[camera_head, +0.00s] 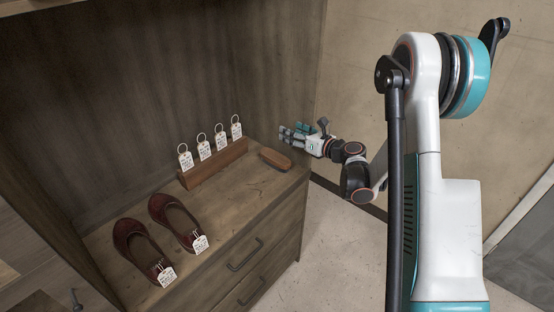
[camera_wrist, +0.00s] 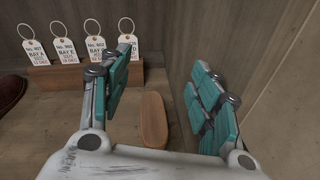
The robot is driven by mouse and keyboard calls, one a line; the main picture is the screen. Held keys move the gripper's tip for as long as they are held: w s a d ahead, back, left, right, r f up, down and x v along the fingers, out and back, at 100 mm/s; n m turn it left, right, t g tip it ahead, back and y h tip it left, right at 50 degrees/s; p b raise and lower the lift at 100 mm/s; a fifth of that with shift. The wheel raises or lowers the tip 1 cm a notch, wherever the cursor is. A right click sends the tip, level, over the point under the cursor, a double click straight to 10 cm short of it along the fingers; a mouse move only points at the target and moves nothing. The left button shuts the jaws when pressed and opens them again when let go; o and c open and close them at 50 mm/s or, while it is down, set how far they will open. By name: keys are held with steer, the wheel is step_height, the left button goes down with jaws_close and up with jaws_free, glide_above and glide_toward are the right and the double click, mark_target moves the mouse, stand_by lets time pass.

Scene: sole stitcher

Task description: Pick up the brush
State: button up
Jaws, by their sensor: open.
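The brush (camera_head: 275,158) is a small brown oblong with rounded ends, lying on the wooden cabinet top near its right edge. In the wrist view the brush (camera_wrist: 154,119) shows between the two fingers, beyond the palm, its near end close to the palm's edge. My gripper (camera_head: 291,135) is open, with teal-padded fingers, and reaches in from the right just above and behind the brush. In the wrist view my gripper (camera_wrist: 163,88) has its fingers spread wide with a gap on both sides of the brush. Nothing is held.
A wooden rack (camera_head: 215,164) with several white ring tags stands left of the brush. Two dark red shoes (camera_head: 135,247) with tags lie farther left on the cabinet top (camera_head: 240,205). A wooden wall (camera_wrist: 250,60) rises close beyond the right finger in the wrist view.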

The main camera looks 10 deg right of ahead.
mark_target(278, 157)
steer(key=s+d+f+n+g, duration=0.2)
steer(key=s+f+n+g, duration=0.15)
steer(key=f, duration=0.75)
steer(key=shift+t, duration=0.35)
steer(key=x, duration=0.2)
steer(key=b+x, duration=0.1)
steer(key=x, duration=0.4)
steer(key=shift+w+f+b, duration=0.15)
steer(key=shift+f+b, duration=0.15)
steer(key=shift+f, duration=0.1)
steer(key=shift+r+b+x, duration=0.15)
steer(key=shift+b+x, duration=0.5)
steer(key=shift+x, duration=0.9)
steer(key=shift+r+b+x, duration=0.1)
steer(key=shift+b+x, duration=0.5)
steer(key=shift+x, duration=0.95)
steer(key=shift+r, duration=0.1)
steer(key=c, duration=0.9)
